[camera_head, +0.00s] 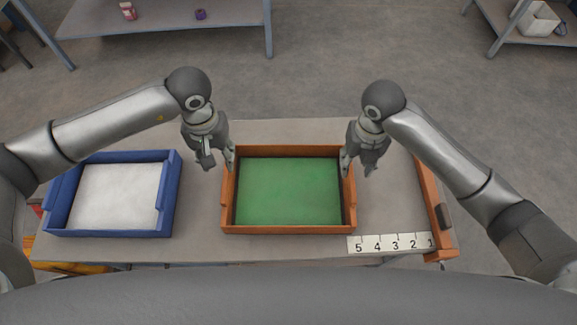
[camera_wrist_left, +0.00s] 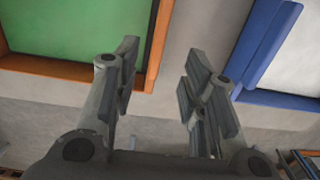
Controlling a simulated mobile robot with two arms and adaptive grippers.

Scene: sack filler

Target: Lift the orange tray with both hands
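The orange tray (camera_head: 288,230) sits on the table in the middle of the head view, with a flat green bottom inside. In the left wrist view the tray's orange wall (camera_wrist_left: 160,45) shows at the upper left. My left gripper (camera_head: 221,166) is above the table at the tray's left wall; its fingers (camera_wrist_left: 158,75) are apart with nothing between them, one finger overlapping the tray's edge in the picture. My right gripper (camera_head: 358,168) is at the tray's right wall, and its fingers look apart. I cannot tell whether either gripper touches the tray.
A blue tray (camera_head: 169,195) with a white inside stands left of the orange tray; it also shows in the left wrist view (camera_wrist_left: 262,45). A number strip (camera_head: 390,243) lies at the front right. An orange rail (camera_head: 428,205) runs along the table's right side. Shelves stand behind.

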